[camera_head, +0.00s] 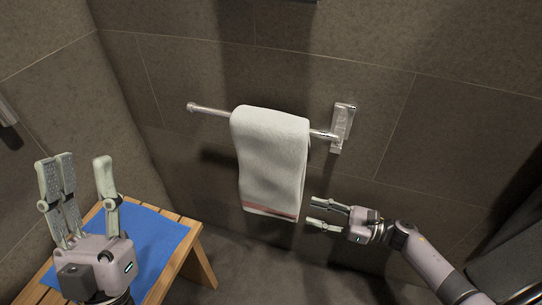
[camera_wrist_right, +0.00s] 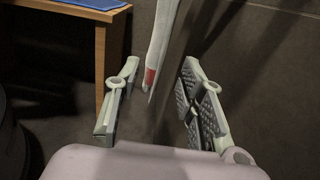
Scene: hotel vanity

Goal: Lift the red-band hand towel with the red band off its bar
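The white hand towel (camera_head: 270,155) with a red band near its lower edge hangs folded over a metal bar (camera_head: 210,111) on the wall. My right gripper (camera_head: 318,212) is open just right of the towel's lower edge, fingers pointing left at about the height of the red band. In the right wrist view the towel's edge with its red band (camera_wrist_right: 150,77) shows ahead, between the open fingers (camera_wrist_right: 155,105) but beyond or near their tips; no contact is visible. My left gripper (camera_head: 82,175) is open and empty, fingers up, at the lower left.
A wooden bench (camera_head: 202,262) with a blue mat (camera_head: 155,240) stands at the lower left, near my left gripper. It also shows in the right wrist view (camera_wrist_right: 101,65). The bar's wall bracket (camera_head: 342,125) is right of the towel. The wall right of the bracket is bare.

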